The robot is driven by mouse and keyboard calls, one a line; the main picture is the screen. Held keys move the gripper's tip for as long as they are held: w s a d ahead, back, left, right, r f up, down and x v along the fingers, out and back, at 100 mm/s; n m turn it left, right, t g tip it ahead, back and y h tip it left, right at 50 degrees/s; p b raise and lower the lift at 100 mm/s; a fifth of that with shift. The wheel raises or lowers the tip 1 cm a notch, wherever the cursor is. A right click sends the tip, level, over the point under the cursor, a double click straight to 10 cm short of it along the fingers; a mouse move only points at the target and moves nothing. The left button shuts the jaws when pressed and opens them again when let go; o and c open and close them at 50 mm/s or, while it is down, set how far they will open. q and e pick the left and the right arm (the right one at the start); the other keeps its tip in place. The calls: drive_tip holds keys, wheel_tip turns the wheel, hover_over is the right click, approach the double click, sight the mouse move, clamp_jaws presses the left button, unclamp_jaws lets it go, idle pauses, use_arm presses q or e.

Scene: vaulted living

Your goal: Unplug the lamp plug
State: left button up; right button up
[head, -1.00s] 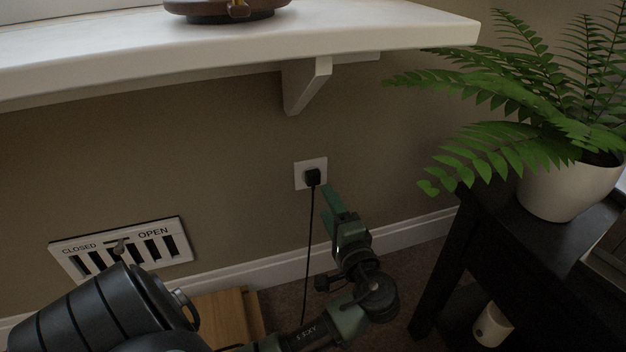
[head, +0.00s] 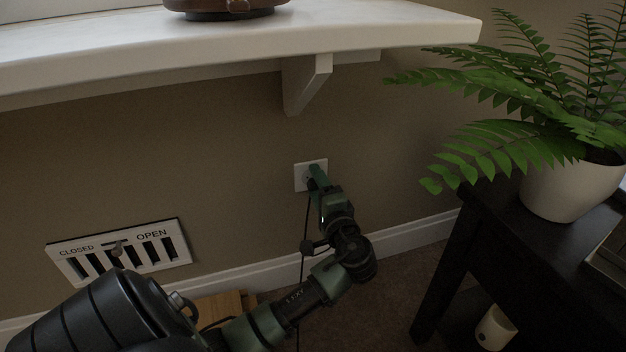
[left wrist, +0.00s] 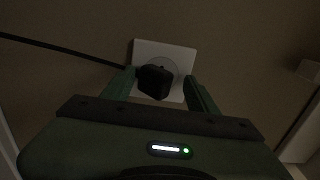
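The black lamp plug (left wrist: 154,82) sits in the round socket of a white wall outlet (head: 301,177). In the head view my gripper hides most of the plug; the left wrist view shows it clearly, with its cord running off to the left. My left gripper (head: 316,174) is at the outlet. In the left wrist view its green fingers stand apart on either side of the plug, with a gap between the plug and the right finger; the left finger is close beside the plug, and I cannot tell if it touches. My right gripper is not in view.
A white shelf (head: 120,55) with a bracket (head: 306,84) juts out above the outlet. A vent (head: 118,250) is on the wall at lower left. A dark table (head: 480,235) with a potted fern (head: 570,190) stands at right. The cord (head: 303,235) hangs below the outlet.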

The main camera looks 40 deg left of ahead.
use_arm(q)
drive_tip(key=shift+a+f, duration=0.15)
drive_tip(key=shift+f, duration=0.3)
idle(1.1)
